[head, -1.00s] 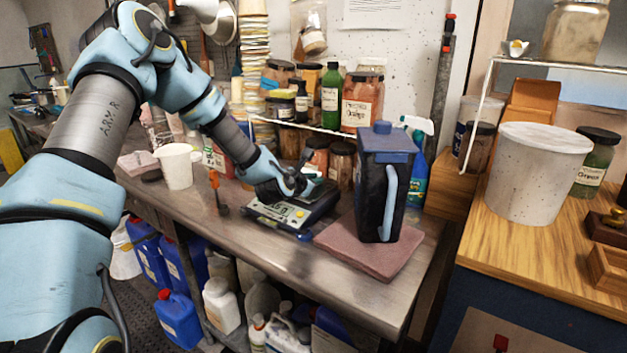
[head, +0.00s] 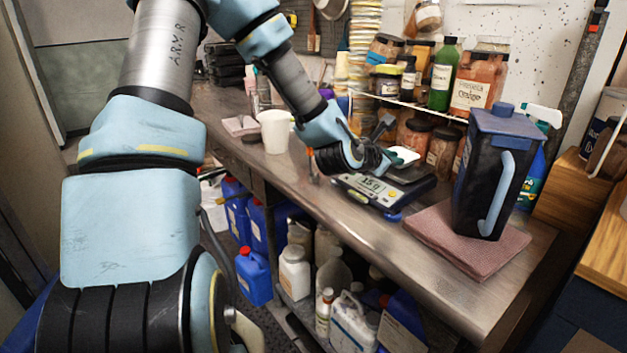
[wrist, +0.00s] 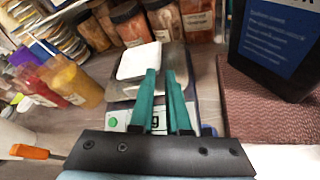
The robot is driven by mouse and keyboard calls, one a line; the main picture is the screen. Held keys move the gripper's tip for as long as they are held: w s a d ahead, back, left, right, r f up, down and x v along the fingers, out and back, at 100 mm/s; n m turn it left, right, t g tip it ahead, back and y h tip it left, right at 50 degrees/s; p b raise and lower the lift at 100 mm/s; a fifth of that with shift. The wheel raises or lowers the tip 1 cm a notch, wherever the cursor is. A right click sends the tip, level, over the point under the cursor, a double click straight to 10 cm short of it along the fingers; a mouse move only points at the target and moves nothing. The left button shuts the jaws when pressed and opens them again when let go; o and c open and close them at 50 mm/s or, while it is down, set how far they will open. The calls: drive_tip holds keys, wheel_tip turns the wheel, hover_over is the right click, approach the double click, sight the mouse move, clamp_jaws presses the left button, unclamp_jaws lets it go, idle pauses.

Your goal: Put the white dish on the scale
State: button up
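The white dish (wrist: 139,61) is a small square dish. In the wrist view it lies over the left part of the scale's metal plate (wrist: 175,62), just beyond my left fingertip. In the head view the dish (head: 405,154) is small and partly hidden by my gripper. The scale (head: 386,190) stands on the workbench, and its display appears to read 15 g. My gripper (wrist: 161,72) has teal fingers, a narrow gap apart with nothing seen between them. They reach over the front of the scale. Whether the left finger touches the dish, I cannot tell.
A dark blue jug (head: 487,180) stands on a reddish folded cloth (head: 470,242) right of the scale. Jars (head: 414,134) stand behind the scale. A white cup (head: 274,132) is on the bench at left. The bench front (head: 400,250) is clear.

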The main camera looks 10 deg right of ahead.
drive_tip(key=s+a+f+m+g+y, duration=0.1)
drive_tip(key=a+f+m+y, duration=0.2)
drive_tip(key=a+m, duration=0.45)
drive_tip(key=s+a+f+m+g+y, duration=0.1)
drive_tip(key=a+f+m+g+y, duration=0.2)
drive_tip(key=a, duration=0.7)
drive_tip(key=s+a+r+m+g+y, duration=0.1)
drive_tip(key=s+a+r+m+y, duration=0.1)
drive_tip(key=s+a+m, duration=0.3)
drive_tip(key=s+a+r+m+g+y, duration=0.1)
drive_tip(key=s+a+m, duration=0.5)
drive_tip(key=a, duration=0.7)
drive_tip(key=shift+r+g+y, duration=0.4)
drive_tip(key=shift+r+y, duration=0.05)
drive_tip(key=shift+y, duration=0.35)
drive_tip(key=shift+w+m, duration=0.1)
drive_tip(key=shift+m, duration=0.15)
